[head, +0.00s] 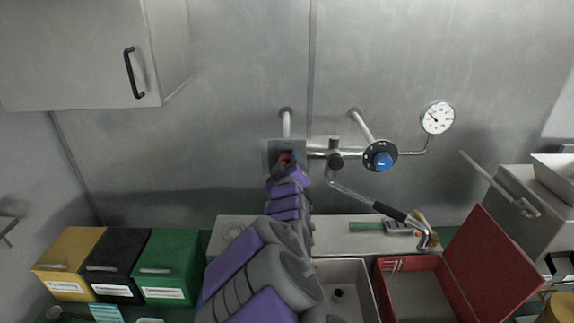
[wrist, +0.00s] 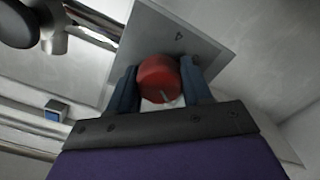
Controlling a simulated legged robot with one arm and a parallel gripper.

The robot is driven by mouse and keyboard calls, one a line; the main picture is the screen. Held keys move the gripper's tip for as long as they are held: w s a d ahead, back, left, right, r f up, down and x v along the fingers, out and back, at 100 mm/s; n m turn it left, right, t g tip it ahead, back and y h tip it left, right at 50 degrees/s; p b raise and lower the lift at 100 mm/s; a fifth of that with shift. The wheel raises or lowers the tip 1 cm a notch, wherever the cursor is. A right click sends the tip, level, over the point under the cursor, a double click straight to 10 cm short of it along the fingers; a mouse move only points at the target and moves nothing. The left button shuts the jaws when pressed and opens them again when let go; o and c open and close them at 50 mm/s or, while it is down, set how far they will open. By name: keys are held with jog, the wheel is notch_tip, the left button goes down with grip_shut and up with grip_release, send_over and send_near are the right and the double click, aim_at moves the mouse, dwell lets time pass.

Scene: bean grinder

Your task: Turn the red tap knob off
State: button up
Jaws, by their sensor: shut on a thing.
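The red tap knob (wrist: 158,78) sits between the two fingers of my gripper (wrist: 162,92) in the wrist view. The fingers are shut on it, one on each side. Behind it is a square grey plate (wrist: 190,32) with a small dark mark. In the head view the knob (head: 285,158) shows only as a small red patch at the wall, largely hidden by my gripper (head: 285,166) and arm. The plate (head: 268,150) also shows there, at the left end of the tap pipes.
A blue knob (head: 383,162) and a gauge (head: 437,117) are to the right on the pipework. A spray handle (head: 390,211) hangs below. A sink (head: 345,272), an open red box (head: 415,290) and yellow, black and green bins (head: 172,255) stand below. A cabinet (head: 85,50) is upper left.

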jog(key=m+b, duration=0.1)
jog(key=m, duration=0.1)
jog(key=f+m+b, duration=0.1)
jog(key=m, duration=0.2)
jog(key=shift+f, duration=0.2)
jog(key=m+b, duration=0.1)
jog(key=m, duration=0.4)
jog(key=shift+f+m, duration=0.15)
jog(key=shift+m, duration=0.15)
dwell(0.3)
jog(key=o, duration=0.7)
jog(key=shift+s+a, duration=0.1)
jog(key=o, duration=0.3)
jog(key=shift+a+r, duration=0.1)
jog(key=shift+r, duration=0.1)
jog(key=shift+o, duration=0.2)
jog(key=shift+r, duration=0.35)
